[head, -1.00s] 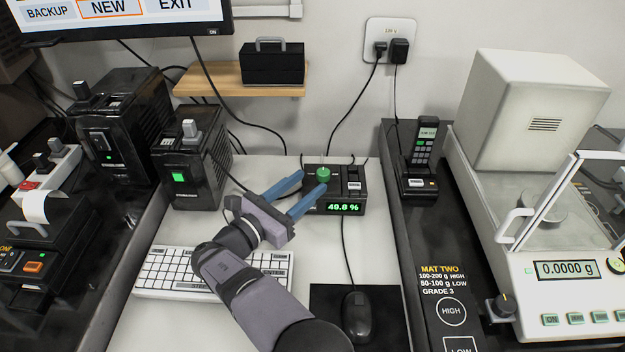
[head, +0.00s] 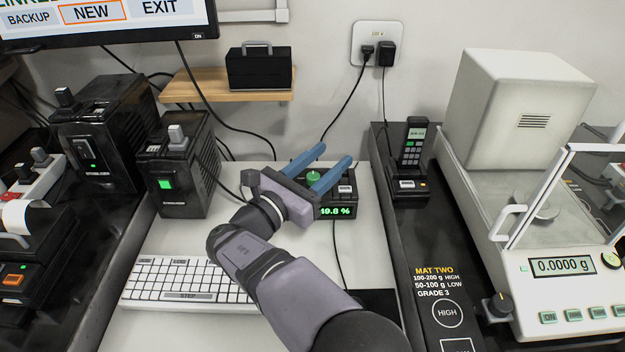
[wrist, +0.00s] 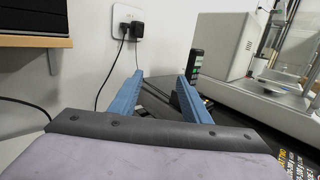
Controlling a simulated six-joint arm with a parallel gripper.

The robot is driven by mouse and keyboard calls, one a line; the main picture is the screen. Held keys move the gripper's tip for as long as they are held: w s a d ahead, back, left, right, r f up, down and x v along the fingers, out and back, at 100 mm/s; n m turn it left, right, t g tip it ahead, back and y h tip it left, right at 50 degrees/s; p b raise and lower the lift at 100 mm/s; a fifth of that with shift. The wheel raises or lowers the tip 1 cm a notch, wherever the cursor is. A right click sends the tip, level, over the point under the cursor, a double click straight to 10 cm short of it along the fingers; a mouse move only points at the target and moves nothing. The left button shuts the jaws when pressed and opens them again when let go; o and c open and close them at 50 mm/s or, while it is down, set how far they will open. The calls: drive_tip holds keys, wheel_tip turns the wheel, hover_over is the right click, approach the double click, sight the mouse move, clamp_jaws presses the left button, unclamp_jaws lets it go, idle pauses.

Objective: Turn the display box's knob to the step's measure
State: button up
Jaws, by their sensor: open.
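The black display box (head: 345,208) stands at the back of the white table. Its green knob (head: 313,178) is on top, showing between my gripper's two blue fingers in the head view. The green readout (head: 336,212) shows about "49.8 %", with its first digit partly hidden by my gripper. My gripper (head: 335,154) is open, and its fingertips reach past the knob toward the wall. I cannot tell whether the fingers are above the knob or level with it. In the wrist view the open fingers (wrist: 160,76) hold nothing, and the knob is hidden.
A keyboard (head: 188,280) lies in front, partly behind my arm. Black boxes with grey switches (head: 178,165) stand at left. A phone (head: 412,150) in its cradle and the balance (head: 560,266), reading 0.0000 g, are at right. A wooden shelf (head: 215,92) hangs above.

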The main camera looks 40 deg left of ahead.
drive_tip(key=n+y, duration=0.1)
drive_tip(key=n+g+y, duration=0.4)
drive_tip(key=n+y, duration=0.1)
drive_tip(key=y, duration=0.2)
approach(311, 181)
drive_tip(key=x, duration=0.4)
drive_tip(key=shift+w+f, duration=0.1)
drive_tip(key=shift+x, duration=3.7)
drive_tip(key=c, duration=1)
drive_tip(key=shift+c, duration=0.2)
